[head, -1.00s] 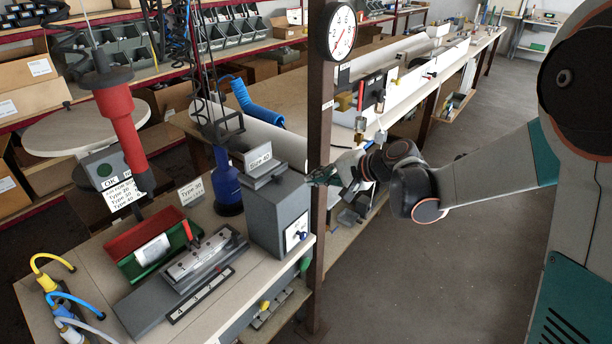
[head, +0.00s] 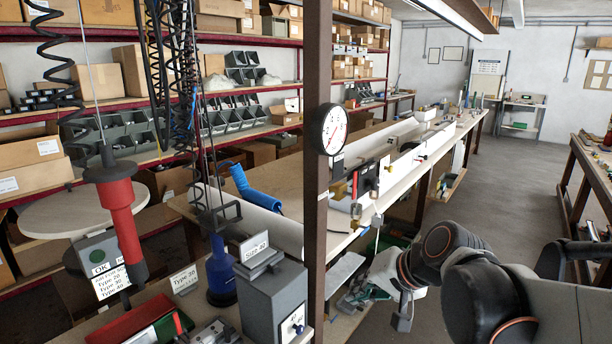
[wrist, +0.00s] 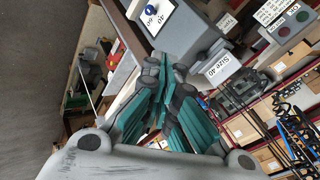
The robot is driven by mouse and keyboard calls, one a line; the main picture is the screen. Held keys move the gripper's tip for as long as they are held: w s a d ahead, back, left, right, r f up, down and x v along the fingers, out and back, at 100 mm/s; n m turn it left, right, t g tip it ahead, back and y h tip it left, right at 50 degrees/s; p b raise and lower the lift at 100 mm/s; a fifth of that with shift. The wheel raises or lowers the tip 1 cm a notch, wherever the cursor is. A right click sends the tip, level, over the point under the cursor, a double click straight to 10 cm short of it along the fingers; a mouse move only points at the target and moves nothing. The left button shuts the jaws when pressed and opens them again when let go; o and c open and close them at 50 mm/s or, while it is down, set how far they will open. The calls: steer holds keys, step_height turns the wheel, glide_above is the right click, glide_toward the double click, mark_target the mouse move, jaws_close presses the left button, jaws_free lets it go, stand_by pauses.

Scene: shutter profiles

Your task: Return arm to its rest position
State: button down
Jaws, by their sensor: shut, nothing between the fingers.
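My gripper (head: 350,302) shows low in the head view, just right of the brown post. Its teal fingers are closed together with nothing between them. In the wrist view the gripper (wrist: 160,75) points up at the grey box labelled Size 40 (wrist: 178,32). The same grey box (head: 272,302) stands left of the post in the head view. I cannot tell the exact gap between fingers and box. My dark and grey arm links fill the lower right of the head view.
The brown post (head: 317,200) carries a round gauge (head: 330,129). A long bench (head: 420,150) runs back behind my gripper. A red-handled tool (head: 117,205) hangs at left. The grey floor (head: 510,195) is open at right, before another bench (head: 590,170).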

steer(key=s+d+f+n+h, duration=0.1)
steer(key=s+d, duration=0.3)
steer(key=s, duration=0.4)
steer(key=s+d+n+h, duration=0.3)
steer(key=s+d+h, duration=0.1)
steer(key=s, duration=0.4)
steer(key=shift+s+d+f+t+b, duration=0.15)
steer(key=shift+d+f+t+b, duration=0.2)
steer(key=shift+d, duration=0.2)
stand_by(0.8)
